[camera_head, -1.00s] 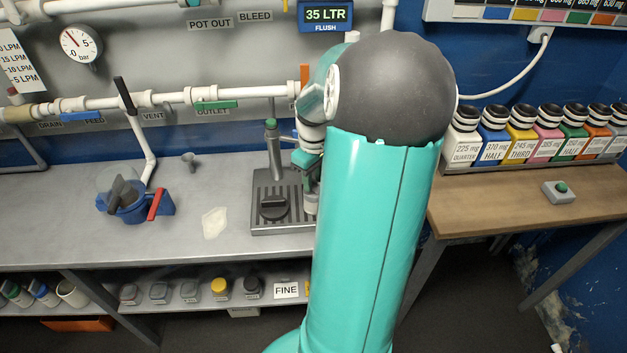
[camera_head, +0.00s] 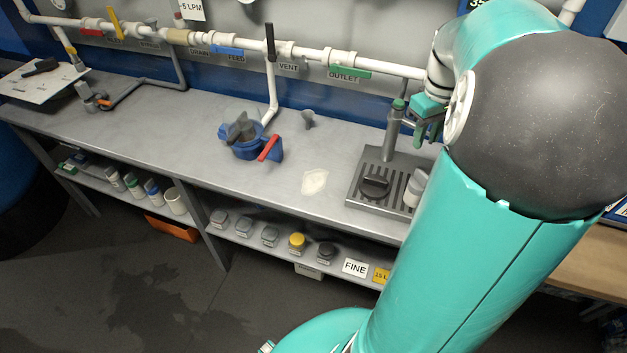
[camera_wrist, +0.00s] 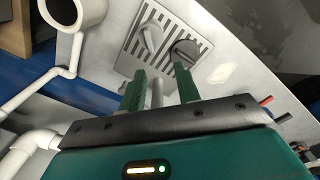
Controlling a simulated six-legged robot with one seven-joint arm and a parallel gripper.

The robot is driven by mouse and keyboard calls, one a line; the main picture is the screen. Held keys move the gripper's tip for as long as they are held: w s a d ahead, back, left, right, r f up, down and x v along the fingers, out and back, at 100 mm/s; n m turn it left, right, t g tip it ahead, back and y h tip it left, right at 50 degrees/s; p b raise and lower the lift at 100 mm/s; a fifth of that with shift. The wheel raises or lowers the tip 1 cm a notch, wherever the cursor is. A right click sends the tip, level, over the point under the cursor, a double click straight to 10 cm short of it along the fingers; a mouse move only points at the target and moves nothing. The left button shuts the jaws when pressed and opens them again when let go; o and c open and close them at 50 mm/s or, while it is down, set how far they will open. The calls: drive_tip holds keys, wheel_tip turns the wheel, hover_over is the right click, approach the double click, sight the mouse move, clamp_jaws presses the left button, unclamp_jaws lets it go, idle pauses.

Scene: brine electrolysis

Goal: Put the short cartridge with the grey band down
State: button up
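My gripper (camera_head: 430,118) is above the tray, beside the grey post. In the wrist view my gripper (camera_wrist: 159,88) has its two green fingers apart, with no cartridge between them. The post (camera_wrist: 157,93) shows in the gap, lower down.
A dark round knob (camera_head: 374,186) sits on the tray. A pale patch (camera_head: 315,181) and a blue clamp-like unit with a red handle (camera_head: 245,150) lie to its left. The shelf below holds several jars, one yellow-topped (camera_head: 297,242), and white containers (camera_head: 174,201). White pipes (camera_head: 310,57) run behind.

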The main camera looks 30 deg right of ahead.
drive_tip(key=w+a+r+t+h, duration=0.1)
drive_tip(key=a+r, duration=0.1)
drive_tip(key=a, duration=0.7)
drive_tip(key=w+a+r+t+h, duration=0.1)
drive_tip(key=w+a+r, duration=0.1)
drive_tip(key=a, duration=0.7)
drive_tip(key=s+a+t+y, duration=0.1)
drive_tip(key=s+a, duration=0.2)
drive_tip(key=a, duration=0.5)
drive_tip(key=s+a+t+y, duration=0.1)
drive_tip(key=s+a+t, duration=0.1)
drive_tip(key=a, duration=0.5)
drive_tip(key=shift+s+a+n+t, duration=0.3)
drive_tip(key=shift+s+a, duration=0.1)
drive_tip(key=shift+s, duration=0.5)
